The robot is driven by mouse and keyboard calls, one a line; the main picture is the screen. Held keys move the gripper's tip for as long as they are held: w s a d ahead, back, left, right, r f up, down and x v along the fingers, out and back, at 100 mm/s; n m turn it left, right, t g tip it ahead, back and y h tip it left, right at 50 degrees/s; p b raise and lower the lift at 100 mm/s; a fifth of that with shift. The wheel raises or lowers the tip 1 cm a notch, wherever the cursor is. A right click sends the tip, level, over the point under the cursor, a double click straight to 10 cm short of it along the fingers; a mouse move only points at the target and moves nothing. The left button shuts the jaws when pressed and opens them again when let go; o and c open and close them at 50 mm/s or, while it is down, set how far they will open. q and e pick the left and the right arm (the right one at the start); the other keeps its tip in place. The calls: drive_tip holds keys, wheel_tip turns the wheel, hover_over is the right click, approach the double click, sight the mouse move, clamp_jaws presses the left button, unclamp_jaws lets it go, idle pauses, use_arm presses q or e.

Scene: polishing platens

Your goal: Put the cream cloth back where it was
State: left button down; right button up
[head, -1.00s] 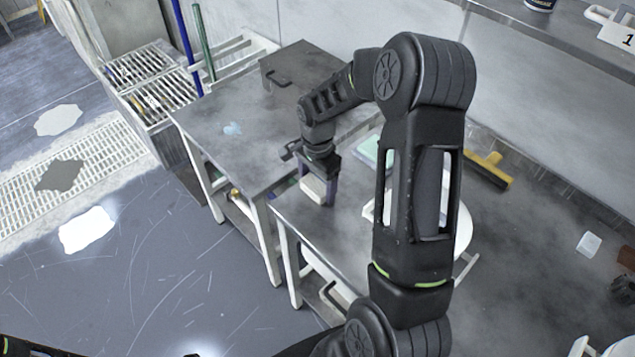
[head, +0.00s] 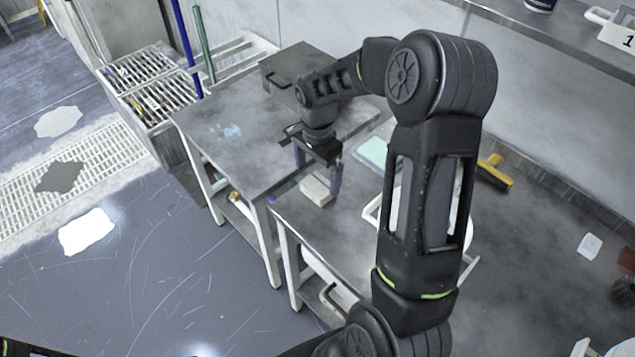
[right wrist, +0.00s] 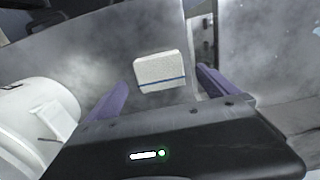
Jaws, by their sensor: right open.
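The cream cloth (head: 317,190) is a small cream block with a blue stripe. It lies on the grey table top near the left end of the nearer table. In the right wrist view the cloth (right wrist: 160,71) lies between and beyond the two purple fingers, apart from them. My right gripper (head: 318,175) is open above the cloth, its fingers pointing down on either side in the head view; it also shows in the right wrist view (right wrist: 160,95). My left gripper is not in view.
A pale green pad (head: 373,152) lies just right of the cloth. A white round container (right wrist: 38,115) stands close by on the left in the right wrist view. A yellow-handled squeegee (head: 494,172) lies near the wall. The farther table (head: 215,125) has clear room.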

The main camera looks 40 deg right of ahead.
sight(317, 186)
wheel_tip(317, 186, up, 7)
drive_tip(key=shift+r, duration=0.15)
idle(0.7)
